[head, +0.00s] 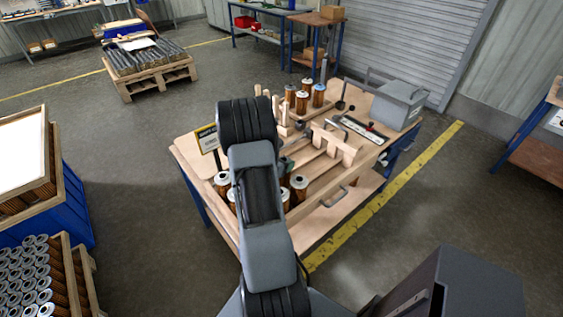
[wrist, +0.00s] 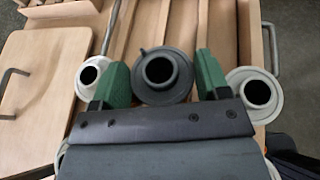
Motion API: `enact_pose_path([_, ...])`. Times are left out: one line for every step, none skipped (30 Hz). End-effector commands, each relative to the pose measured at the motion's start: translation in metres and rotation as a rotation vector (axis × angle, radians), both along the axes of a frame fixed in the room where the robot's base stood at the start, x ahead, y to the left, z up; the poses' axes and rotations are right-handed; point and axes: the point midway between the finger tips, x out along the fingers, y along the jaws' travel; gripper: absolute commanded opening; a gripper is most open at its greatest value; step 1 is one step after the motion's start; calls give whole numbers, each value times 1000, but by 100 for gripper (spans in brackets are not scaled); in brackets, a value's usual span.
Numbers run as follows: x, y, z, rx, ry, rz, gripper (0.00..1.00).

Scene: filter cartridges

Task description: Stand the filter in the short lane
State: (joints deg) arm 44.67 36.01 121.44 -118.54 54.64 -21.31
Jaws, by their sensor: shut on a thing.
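My gripper (wrist: 164,66), with green fingers, is shut on a grey-capped filter (wrist: 160,88) in the wrist view. The filter's round top with its dark hole faces the camera; its lower body is hidden. A white-capped filter stands close on the left (wrist: 90,73) and another close on the right (wrist: 255,92), each just outside a finger. Wooden lanes (wrist: 150,22) with raised rails run away beyond the gripper. In the head view my arm hides most of the gripper and the held filter. I cannot tell which lane is the short one.
In the head view, more copper-bodied filters (head: 299,188) stand at the table's (head: 330,215) near end, others (head: 302,101) at its far end. A wooden crosspiece (head: 333,143) stands across the lanes. A grey box (head: 398,105) and a sign (head: 207,138) are also there.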

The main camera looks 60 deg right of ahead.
Motion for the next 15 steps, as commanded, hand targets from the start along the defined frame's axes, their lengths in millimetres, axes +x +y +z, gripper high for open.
enact_pose_path([0, 0, -3, 0, 0, 0, 30])
enact_pose_path([0, 0, -4, 0, 0, 0, 30])
enact_pose_path([0, 0, -5, 0, 0, 0, 30])
enact_pose_path([0, 0, -5, 0, 0, 0, 30])
enact_pose_path([0, 0, -6, 0, 0, 0, 30])
enact_pose_path([0, 0, -7, 0, 0, 0, 30])
enact_pose_path([0, 0, -5, -1, 0, 0, 72])
enact_pose_path([0, 0, -5, 0, 0, 0, 75])
enact_pose_path([0, 0, -5, 0, 0, 0, 78])
enact_pose_path([0, 0, -5, 0, 0, 0, 81])
enact_pose_path([0, 0, -5, 0, 0, 0, 84])
enact_pose_path([0, 0, -5, 0, 0, 0, 88])
enact_pose_path([0, 0, -5, 0, 0, 0, 91])
enact_pose_path([0, 0, -5, 0, 0, 0, 94])
enact_pose_path([0, 0, -5, 0, 0, 0, 98])
